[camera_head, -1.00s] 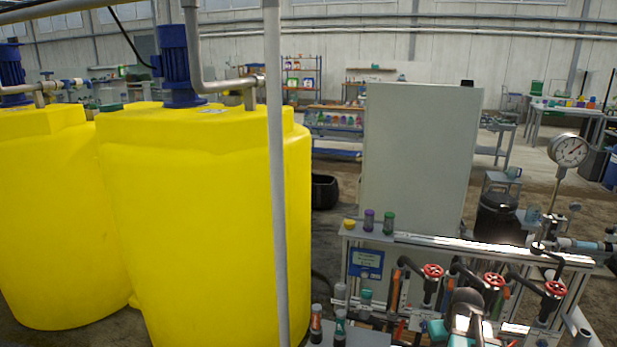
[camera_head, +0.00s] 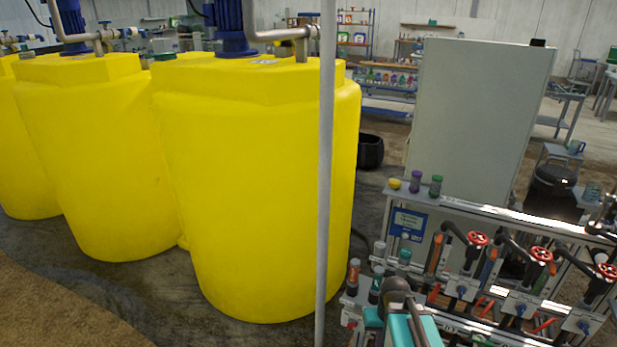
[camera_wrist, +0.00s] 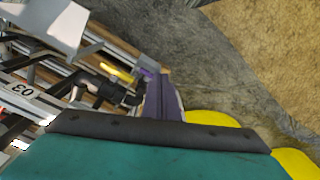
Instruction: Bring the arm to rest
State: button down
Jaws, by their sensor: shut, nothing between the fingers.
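My arm shows at the bottom of the head view, with a teal link and a dark rounded joint in front of the valve skid (camera_head: 480,210). My gripper (camera_wrist: 163,95) shows in the wrist view as dark fingers beyond the teal housing, shut with nothing held. It points past the skid's rails and the floor. The fingertips are not clear in the head view.
Yellow tanks (camera_head: 250,190) stand left, behind a grey upright pole (camera_head: 325,180). A grey cabinet (camera_head: 470,120) stands behind the skid. Red valve handwheels (camera_head: 541,254) and small bottles (camera_head: 415,182) are close to my arm. Bare floor (camera_head: 60,290) lies at lower left.

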jog(key=s+a+f, duration=0.2)
jog(key=a, duration=0.3)
jog(key=s+f+g, duration=0.3)
jog(key=s+f, duration=0.6)
jog(key=s, duration=0.3)
jog(key=s+f+g, duration=0.3)
jog(key=s+f, duration=0.6)
jog(key=s, duration=0.4)
jog(key=shift+s+f, duration=0.15)
jog(key=shift+d, duration=0.15)
